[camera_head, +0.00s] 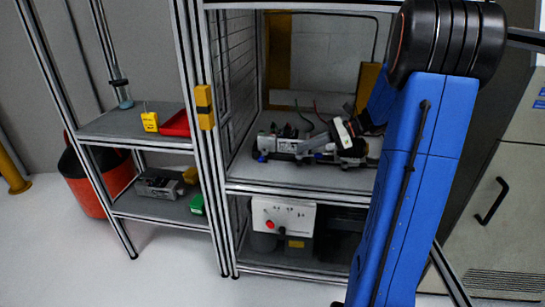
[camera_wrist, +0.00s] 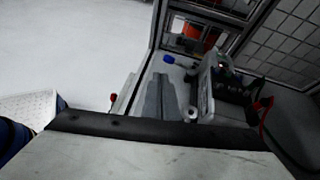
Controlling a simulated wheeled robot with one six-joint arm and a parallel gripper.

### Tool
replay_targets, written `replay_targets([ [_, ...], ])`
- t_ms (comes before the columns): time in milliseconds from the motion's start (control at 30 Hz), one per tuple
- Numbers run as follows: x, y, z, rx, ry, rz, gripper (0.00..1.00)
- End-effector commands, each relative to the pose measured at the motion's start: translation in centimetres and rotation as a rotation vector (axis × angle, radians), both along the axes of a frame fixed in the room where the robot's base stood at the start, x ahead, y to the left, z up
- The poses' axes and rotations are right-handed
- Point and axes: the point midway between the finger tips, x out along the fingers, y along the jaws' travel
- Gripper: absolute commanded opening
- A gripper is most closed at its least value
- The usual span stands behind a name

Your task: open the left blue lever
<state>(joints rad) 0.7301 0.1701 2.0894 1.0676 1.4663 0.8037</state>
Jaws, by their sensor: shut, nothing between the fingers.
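The servo encoder device (camera_head: 297,146) lies on the upper shelf of the metal frame in the head view. A small blue lever (camera_head: 262,157) sticks out at its left end. In the wrist view a blue lever tip (camera_wrist: 168,59) shows beyond my fingers, beside the device (camera_wrist: 207,90). My gripper (camera_wrist: 162,80) shows as two grey fingers close together, shut and empty, apart from the blue tip in the picture. In the head view my wrist is above the device's right end, and my blue arm covers the right side. I cannot make out the fingertips there.
Frame posts and a mesh side wall (camera_head: 236,75) bound the shelf on the left. Red and green wires (camera_head: 306,112) rise behind the device. A control box with a red button (camera_head: 283,216) is below. A side rack holds a yellow block (camera_head: 150,122) and red tray (camera_head: 175,124).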

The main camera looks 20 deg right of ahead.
Motion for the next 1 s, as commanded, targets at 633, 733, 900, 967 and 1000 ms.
replay_targets([
  [633,1.0,-1.8,-0.3,0.062,0.016,-0.053,0.00],
  [733,1.4,-1.2,-0.6,0.062,0.016,-0.052,0.00],
  [900,2.5,0.9,-1.6,0.063,0.018,-0.049,0.00],
  [967,2.9,1.7,-2.0,0.063,0.017,-0.049,0.00],
  [1000,3.2,2.3,-2.3,0.062,0.017,-0.049,0.00],
])
